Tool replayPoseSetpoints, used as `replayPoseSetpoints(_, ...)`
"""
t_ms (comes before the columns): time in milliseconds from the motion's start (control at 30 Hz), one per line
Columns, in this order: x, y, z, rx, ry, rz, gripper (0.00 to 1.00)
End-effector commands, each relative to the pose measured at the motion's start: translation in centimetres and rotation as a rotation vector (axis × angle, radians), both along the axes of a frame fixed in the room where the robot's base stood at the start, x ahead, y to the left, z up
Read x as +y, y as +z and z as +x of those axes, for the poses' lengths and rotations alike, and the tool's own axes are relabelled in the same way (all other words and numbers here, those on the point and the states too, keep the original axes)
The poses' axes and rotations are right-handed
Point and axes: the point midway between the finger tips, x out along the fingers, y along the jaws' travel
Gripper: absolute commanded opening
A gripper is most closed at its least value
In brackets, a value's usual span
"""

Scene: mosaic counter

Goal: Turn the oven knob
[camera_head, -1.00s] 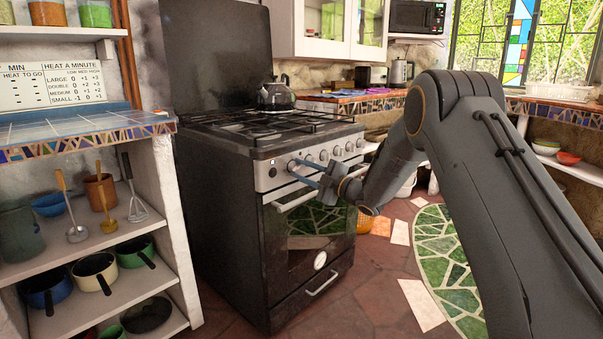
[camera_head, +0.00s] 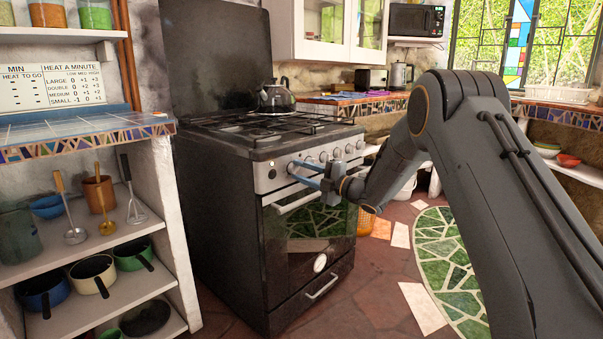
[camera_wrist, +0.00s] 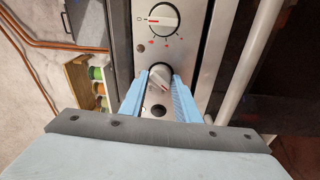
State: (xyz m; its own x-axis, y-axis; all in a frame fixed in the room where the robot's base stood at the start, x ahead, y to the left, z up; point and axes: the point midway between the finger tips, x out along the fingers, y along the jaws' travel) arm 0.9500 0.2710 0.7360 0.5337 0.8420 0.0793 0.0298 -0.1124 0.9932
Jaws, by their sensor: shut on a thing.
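The oven (camera_head: 293,252) is a dark stove with a silver control panel and a row of round knobs. My gripper (camera_head: 291,171) reaches the left end of that panel from the right, and its blue fingers are at the leftmost knob. In the wrist view, my gripper (camera_wrist: 159,88) has one finger on each side of a silver knob (camera_wrist: 159,76) and is shut on it. The fingers and my gripper body cover part of this knob. Another knob (camera_wrist: 164,18) with red marks around it sits farther along the panel, clear of the fingers.
The oven door handle (camera_head: 296,202) runs just below the panel, close to my gripper. A kettle (camera_head: 276,96) stands on the stove top. White shelves (camera_head: 165,200) with pots and utensils stand left of the oven. The tiled floor in front is open.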

Motion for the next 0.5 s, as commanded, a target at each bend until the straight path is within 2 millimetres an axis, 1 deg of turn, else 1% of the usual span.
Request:
replayPoseSetpoints(100,0.00,-0.15,-0.02,0.002,0.000,-0.001,0.07)
replayPoseSetpoints(133,0.00,-0.15,-0.02,0.002,0.000,-0.001,0.31)
replayPoseSetpoints(233,0.00,-0.14,-0.01,0.002,0.000,-0.001,0.47)
replayPoseSetpoints(500,-0.03,-0.05,-0.02,0.001,0.000,0.000,0.47)
